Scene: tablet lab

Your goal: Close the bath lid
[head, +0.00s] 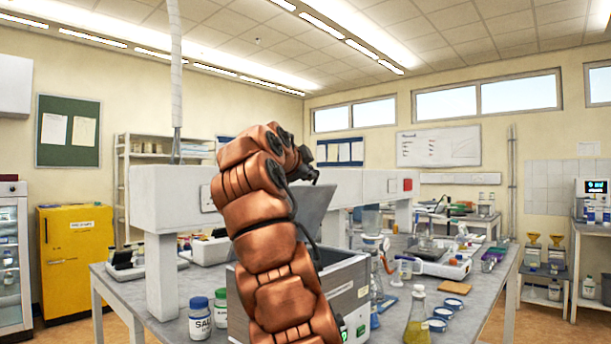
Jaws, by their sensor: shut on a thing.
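The bath (342,291) is a light grey metal box on the bench, partly behind my copper arm, with a green lit display low on its front. Its lid (317,207) is a grey panel raised and tilted up at the back of the bath; my arm covers its left part. My gripper (308,172) is the dark end of the arm, at the lid's upper edge. It is shut on the lid. Its fingertips and exact contact are hidden by my wrist.
A white overhead shelf beam (170,197) on posts runs behind my arm.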

